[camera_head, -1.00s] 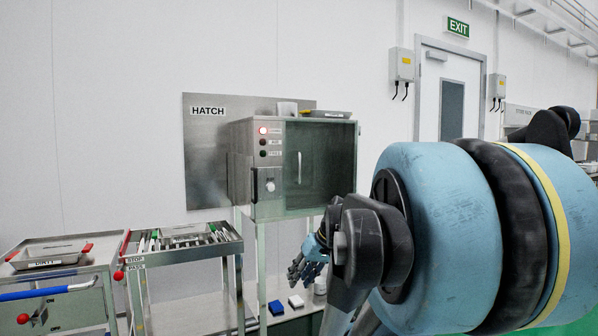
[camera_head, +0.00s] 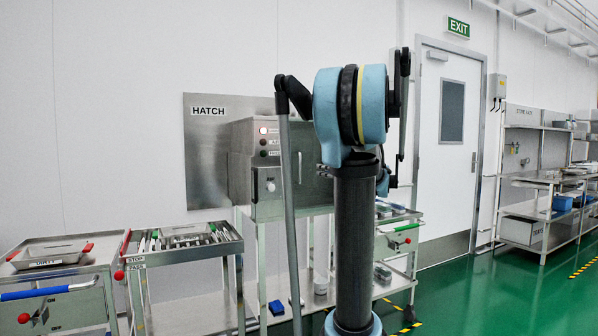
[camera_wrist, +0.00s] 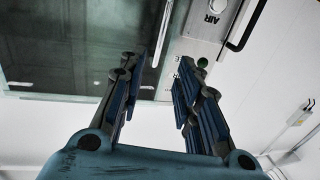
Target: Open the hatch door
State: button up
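The hatch (camera_head: 252,195) is a steel box on a stand against the wall, under a HATCH sign. A vertical bar handle (camera_head: 300,167) shows left of the arm. The wrist view shows the dark glass door (camera_wrist: 70,50) at left, which looks shut, and the handle (camera_wrist: 163,30) beyond the fingertips. My gripper (camera_wrist: 157,68) is open and empty, its two fingers apart. The handle appears between the finger directions; I see no contact. My gripper cannot be made out in the head view.
A tool cart (camera_head: 185,253) and a DIRTY tray (camera_head: 48,252) stand left. Another cart (camera_head: 398,228) stands right of my arm.

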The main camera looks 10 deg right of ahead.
send_over(300, 180)
jog(key=shift+w, duration=0.4)
dwell(0.4)
